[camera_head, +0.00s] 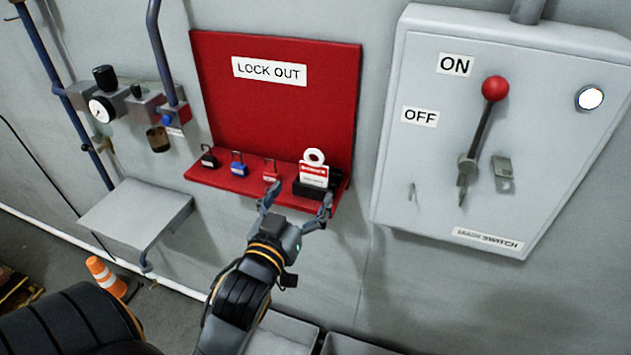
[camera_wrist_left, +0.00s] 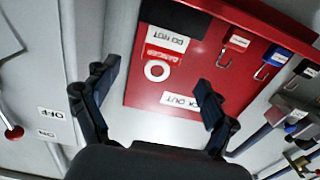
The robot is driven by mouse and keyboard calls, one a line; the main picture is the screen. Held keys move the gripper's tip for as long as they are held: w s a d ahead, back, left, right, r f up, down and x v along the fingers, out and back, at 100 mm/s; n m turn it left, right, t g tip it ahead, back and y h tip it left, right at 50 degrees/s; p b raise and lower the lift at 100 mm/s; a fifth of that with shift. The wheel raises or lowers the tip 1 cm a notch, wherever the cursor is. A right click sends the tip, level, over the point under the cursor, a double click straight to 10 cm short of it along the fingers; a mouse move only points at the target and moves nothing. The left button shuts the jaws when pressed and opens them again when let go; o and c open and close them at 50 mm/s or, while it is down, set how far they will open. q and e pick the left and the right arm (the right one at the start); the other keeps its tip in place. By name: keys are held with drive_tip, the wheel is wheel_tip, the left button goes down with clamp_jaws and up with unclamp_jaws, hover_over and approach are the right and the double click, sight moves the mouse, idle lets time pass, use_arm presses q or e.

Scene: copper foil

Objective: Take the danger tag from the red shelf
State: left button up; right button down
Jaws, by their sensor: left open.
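The danger tag (camera_head: 314,174), white with a red band and a round ring on top, stands upright in a black holder (camera_head: 304,190) at the right end of the red shelf (camera_head: 223,182). In the left wrist view the tag (camera_wrist_left: 160,58) appears upside down, between the fingers in the picture. My left gripper (camera_head: 297,203) is open and empty, just in front of and below the tag, one finger to each side in the head view. I cannot tell whether a finger touches the shelf edge. My right gripper is not in view.
A black padlock (camera_head: 208,157), a blue padlock (camera_head: 238,165) and a red padlock (camera_head: 271,172) stand left of the tag. A grey switch box (camera_head: 410,160) with a red-knobbed lever (camera_head: 484,120) is at right. A small grey ledge (camera_head: 138,212) is at left.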

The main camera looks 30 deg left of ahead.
sight(313, 171)
use_arm(q)
drive_tip(key=p+x, duration=0.1)
drive_tip(key=x, duration=0.1)
drive_tip(key=shift+w+r, duration=0.2)
drive_tip(key=shift+w, duration=0.15)
drive_tip(key=shift+w+a+f, duration=0.1)
drive_tip(key=shift+w+a, duration=0.05)
drive_tip(key=shift+w, duration=0.25)
drive_tip(key=shift+w+a+p, duration=0.2)
drive_tip(key=shift+w+p, duration=0.1)
drive_tip(key=shift+p, duration=0.15)
drive_tip(key=p+x, duration=0.2)
drive_tip(key=x, duration=0.2)
drive_tip(key=shift+a+f, duration=0.1)
drive_tip(key=shift+a, duration=0.1)
drive_tip(key=shift+w, duration=0.2)
drive_tip(key=shift+s, duration=0.1)
drive_tip(key=c, duration=1)
drive_tip(key=shift+c, duration=0.3)
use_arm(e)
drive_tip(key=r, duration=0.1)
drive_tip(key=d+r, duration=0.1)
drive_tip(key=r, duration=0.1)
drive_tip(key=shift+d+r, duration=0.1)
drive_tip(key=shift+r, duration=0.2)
